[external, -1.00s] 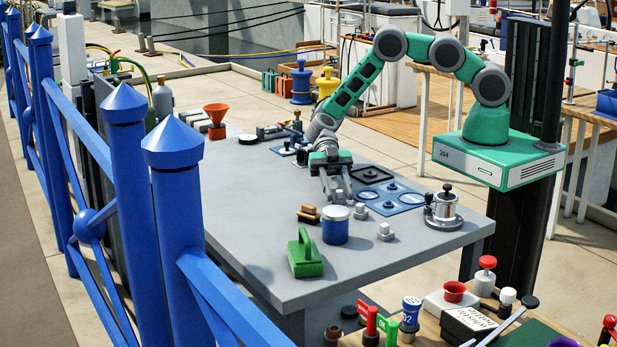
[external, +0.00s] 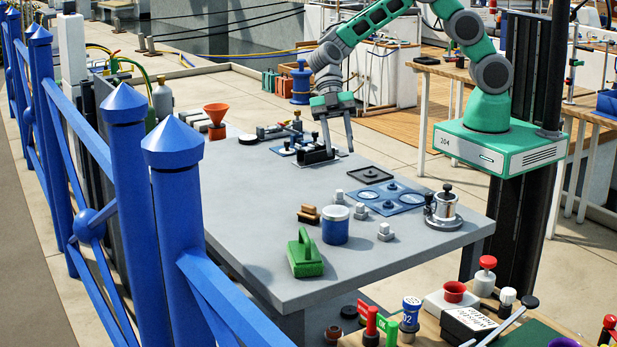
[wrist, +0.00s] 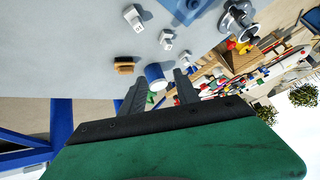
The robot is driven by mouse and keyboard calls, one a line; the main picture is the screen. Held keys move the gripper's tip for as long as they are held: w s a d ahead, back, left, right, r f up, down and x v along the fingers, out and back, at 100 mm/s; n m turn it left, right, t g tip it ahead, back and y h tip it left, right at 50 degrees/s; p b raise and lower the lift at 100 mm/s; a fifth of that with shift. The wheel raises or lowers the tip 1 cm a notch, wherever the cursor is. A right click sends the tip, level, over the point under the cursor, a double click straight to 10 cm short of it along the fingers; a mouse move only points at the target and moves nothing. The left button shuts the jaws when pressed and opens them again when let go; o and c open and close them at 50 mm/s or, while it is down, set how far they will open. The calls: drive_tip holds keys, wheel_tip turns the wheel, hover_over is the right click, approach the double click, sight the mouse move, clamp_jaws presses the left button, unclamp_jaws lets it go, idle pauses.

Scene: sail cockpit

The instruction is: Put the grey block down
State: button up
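My gripper (external: 337,140) is raised above the far part of the grey table (external: 265,205). Its two fingers are apart with nothing between them. In the wrist view the open fingers (wrist: 160,92) point toward the table, with a blue can beyond them. Three small grey blocks stand on the table, clear of my gripper: one (external: 338,197) left of the blue mat (external: 411,198), one (external: 361,212) beside the blue can (external: 335,226), and one (external: 385,232) nearer the front. In the wrist view, grey blocks show at upper left (wrist: 133,17) and upper middle (wrist: 167,40).
A black block (external: 315,155) and small parts lie below my gripper. A dark square plate (external: 370,174) lies behind the mat.

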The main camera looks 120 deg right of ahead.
drive_tip(key=s+a+r+m+h, duration=0.5)
drive_tip(key=s+a+r, duration=0.2)
drive_tip(key=s+r, duration=0.3)
drive_tip(key=s+r+m+t+h, duration=0.1)
drive_tip(key=s+r+m, duration=0.3)
drive_tip(key=s, duration=0.5)
drive_tip(key=shift+d+m+t+h, duration=0.4)
drive_tip(key=shift+m+h, duration=0.3)
drive_tip(key=shift+h, duration=0.1)
drive_tip(key=shift+o, duration=0.5)
drive_tip(key=o, duration=0.4)
drive_tip(key=shift+c, duration=0.2)
drive_tip(key=shift+a, duration=0.1)
